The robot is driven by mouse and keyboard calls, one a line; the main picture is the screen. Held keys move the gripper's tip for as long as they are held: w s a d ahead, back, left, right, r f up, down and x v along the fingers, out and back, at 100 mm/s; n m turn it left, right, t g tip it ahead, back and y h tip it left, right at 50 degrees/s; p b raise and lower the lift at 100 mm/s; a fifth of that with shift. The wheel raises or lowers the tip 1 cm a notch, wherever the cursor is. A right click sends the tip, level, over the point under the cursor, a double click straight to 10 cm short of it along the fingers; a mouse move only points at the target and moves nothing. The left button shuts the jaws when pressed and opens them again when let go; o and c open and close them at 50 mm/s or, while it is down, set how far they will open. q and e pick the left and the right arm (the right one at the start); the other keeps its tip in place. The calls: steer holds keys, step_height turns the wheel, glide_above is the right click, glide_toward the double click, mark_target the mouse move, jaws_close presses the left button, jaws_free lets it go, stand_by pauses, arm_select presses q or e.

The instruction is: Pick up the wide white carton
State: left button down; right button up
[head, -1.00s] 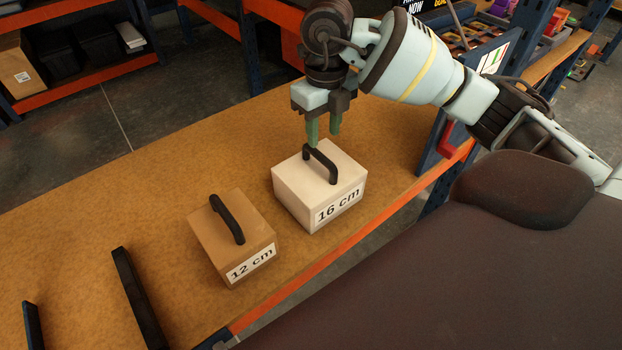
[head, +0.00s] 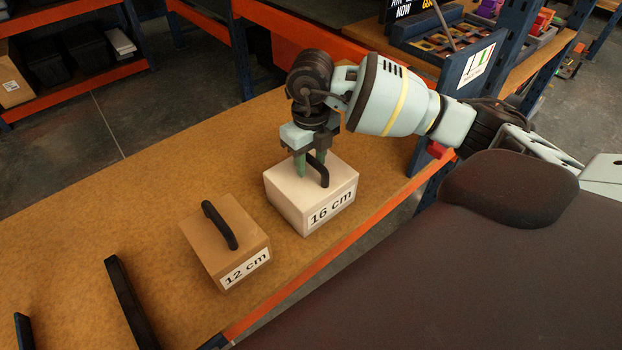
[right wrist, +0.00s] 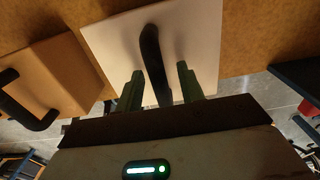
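The wide white carton (head: 300,205), labelled 16 cm, sits on the brown workbench with a black handle (head: 322,172) on top. In the right wrist view the carton (right wrist: 193,38) lies beneath my fingers. My right gripper (head: 309,168) is at the handle, pointing down. In the right wrist view my right gripper's two green fingers (right wrist: 160,85) stand apart, one on each side of the black handle (right wrist: 152,55), with visible gaps. My left gripper is not in view.
A brown carton (head: 215,245) labelled 12 cm with a black handle stands left of the white carton. Two dark bars (head: 130,300) rise at the lower left. A blue rack post (head: 425,145) stands to the right. The bench (head: 120,190) behind is clear.

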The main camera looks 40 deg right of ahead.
jaws_close()
stand_by(1.4)
